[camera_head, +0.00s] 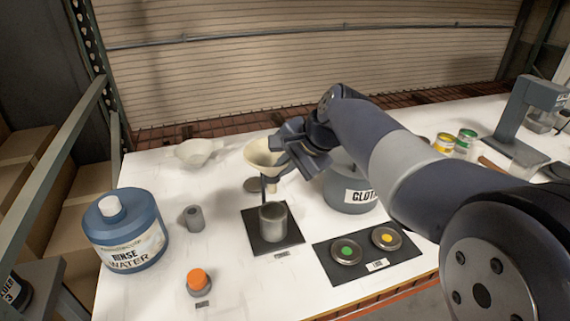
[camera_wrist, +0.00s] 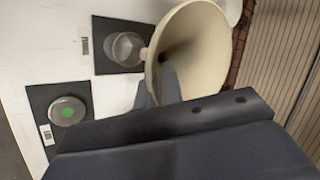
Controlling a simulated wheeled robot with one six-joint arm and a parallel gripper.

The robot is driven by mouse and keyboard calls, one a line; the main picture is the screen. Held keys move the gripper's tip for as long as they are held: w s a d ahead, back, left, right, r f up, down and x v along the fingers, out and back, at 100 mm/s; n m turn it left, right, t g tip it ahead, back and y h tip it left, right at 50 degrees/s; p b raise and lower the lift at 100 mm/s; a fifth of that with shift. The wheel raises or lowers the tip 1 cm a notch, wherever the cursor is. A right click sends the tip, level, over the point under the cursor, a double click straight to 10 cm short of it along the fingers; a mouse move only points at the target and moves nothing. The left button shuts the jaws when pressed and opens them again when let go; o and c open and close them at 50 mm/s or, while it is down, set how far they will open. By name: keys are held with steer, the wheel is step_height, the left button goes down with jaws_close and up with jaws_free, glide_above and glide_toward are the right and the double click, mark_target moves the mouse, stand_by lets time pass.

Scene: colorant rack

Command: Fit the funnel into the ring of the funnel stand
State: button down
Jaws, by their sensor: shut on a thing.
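The cream funnel (camera_head: 261,154) is held by my gripper (camera_head: 284,158), wide mouth up and somewhat tilted, above the back edge of a black mat (camera_head: 252,225). A grey metal cup (camera_head: 273,224) stands on that mat. A thin dark upright (camera_head: 263,190), which looks like part of the funnel stand, shows below the funnel beside its pale spout. The stand's ring cannot be made out, so I cannot tell whether the spout is in it. In the wrist view the funnel (camera_wrist: 204,45) fills the upper middle, with my gripper's fingers (camera_wrist: 158,88) at its near side and the cup (camera_wrist: 126,47) beyond.
A blue rinse-water jug (camera_head: 126,230), a small grey cylinder (camera_head: 193,218) and an orange-topped piece (camera_head: 198,281) stand left. A white bowl (camera_head: 197,152) is behind. A labelled grey pot (camera_head: 347,190) is close right of the funnel. A dark mat (camera_head: 370,266) holds two tins.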

steer(key=c, duration=1.5)
jaws_free()
steer(key=shift+r, duration=0.15)
steer(key=v, duration=1)
steer(key=shift+s+d+r, duration=0.15)
steer(key=shift+s+r, duration=0.05)
steer(key=shift+r, duration=0.05)
steer(key=x, duration=1)
steer(key=shift+f, duration=0.15)
steer(key=shift+w+a+f, duration=0.15)
steer(key=shift+w+a, duration=0.05)
steer(key=shift+r+p, duration=0.4)
steer(key=shift+r, duration=0.05)
